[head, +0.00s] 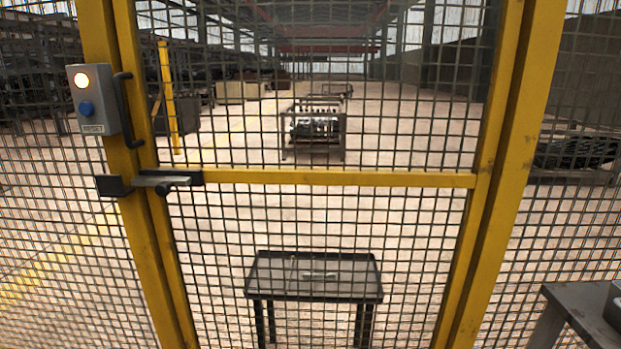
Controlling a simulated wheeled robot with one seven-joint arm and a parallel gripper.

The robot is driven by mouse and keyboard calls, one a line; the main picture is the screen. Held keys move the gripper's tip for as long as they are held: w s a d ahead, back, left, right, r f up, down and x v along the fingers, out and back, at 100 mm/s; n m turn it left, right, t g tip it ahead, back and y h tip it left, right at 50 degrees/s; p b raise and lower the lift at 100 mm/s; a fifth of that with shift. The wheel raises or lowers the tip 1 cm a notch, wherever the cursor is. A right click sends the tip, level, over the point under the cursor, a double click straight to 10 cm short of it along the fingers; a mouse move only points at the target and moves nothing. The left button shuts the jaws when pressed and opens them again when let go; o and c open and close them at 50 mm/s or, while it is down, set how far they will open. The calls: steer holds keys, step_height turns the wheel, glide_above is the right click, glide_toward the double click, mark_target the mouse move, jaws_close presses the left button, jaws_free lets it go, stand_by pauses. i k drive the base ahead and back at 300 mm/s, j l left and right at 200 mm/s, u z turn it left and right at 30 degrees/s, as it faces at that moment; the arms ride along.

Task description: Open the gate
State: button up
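The gate (325,178) is a yellow-framed mesh panel in a yellow mesh fence, and it stands shut in front of me. A dark latch with a grey bar (165,180) sits at its left edge, meeting a dark block (114,186) on the left post. A dark handle (128,108) is above the latch. My gripper is not in view.
Behind the mesh stands a dark table (315,275) with a small light object on it. Farther back is a rack (314,132) holding parts. A dark table edge (585,310) is at the lower right. The floor beyond the gate is mostly open.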

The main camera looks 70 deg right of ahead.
mark_target(476, 181)
steer(key=z, duration=2.85)
steer(key=u, duration=0.3)
